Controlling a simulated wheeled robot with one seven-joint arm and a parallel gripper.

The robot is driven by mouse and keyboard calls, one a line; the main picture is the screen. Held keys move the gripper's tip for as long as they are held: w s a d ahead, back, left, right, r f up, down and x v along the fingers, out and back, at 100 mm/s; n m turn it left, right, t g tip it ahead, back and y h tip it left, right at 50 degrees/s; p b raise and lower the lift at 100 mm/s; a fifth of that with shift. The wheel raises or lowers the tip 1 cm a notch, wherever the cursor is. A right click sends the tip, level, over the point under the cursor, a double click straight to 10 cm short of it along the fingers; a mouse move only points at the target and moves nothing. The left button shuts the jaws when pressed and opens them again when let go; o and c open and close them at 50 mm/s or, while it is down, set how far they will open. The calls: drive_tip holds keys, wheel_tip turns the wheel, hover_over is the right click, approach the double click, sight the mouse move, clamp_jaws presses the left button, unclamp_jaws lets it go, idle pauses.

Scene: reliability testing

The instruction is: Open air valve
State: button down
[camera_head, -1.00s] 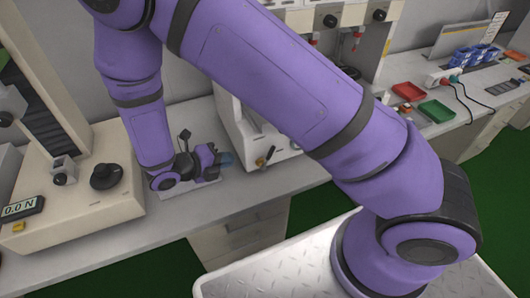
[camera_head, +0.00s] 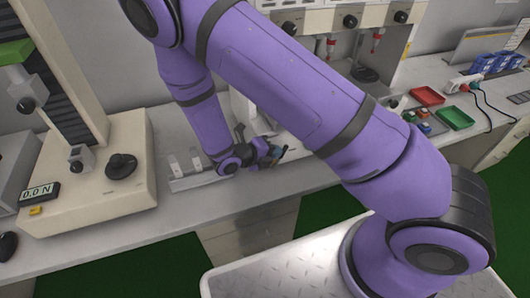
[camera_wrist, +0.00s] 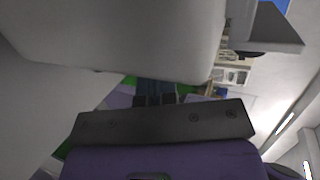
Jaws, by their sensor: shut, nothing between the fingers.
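My gripper (camera_head: 277,154) is shut and empty. In the head view it is low over the bench at the base of the white machine (camera_head: 241,108), which my arm mostly covers. The air valve cannot be made out now; my gripper and arm cover the part of the machine's base where a small brass-coloured fitting showed earlier. In the wrist view the dark fingers (camera_wrist: 153,99) are together, just below the lower edge of a large pale housing (camera_wrist: 120,40). I cannot tell whether they touch anything.
A force test stand (camera_head: 90,185) with a black knob and a readout of 0.0 N stands at left. A light plate (camera_head: 190,181) lies by my wrist. Red (camera_head: 427,96) and green trays (camera_head: 455,117) and a power strip (camera_head: 465,80) are at right. The front bench strip is clear.

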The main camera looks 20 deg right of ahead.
sight(285, 150)
drive_tip(key=shift+d+f, duration=0.15)
drive_tip(key=shift+d, duration=0.2)
drive_tip(key=shift+w+d, duration=0.1)
drive_tip(key=shift+d+y, duration=0.6)
drive_tip(key=shift+y, duration=0.3)
drive_tip(key=y, duration=0.1)
drive_tip(key=d+y, duration=0.1)
drive_tip(key=shift+d+f+m+y, duration=0.25)
drive_tip(key=shift+d+m+y, duration=0.05)
drive_tip(key=shift+y, duration=0.1)
drive_tip(key=shift+d+f, duration=0.25)
drive_tip(key=shift+d, duration=0.25)
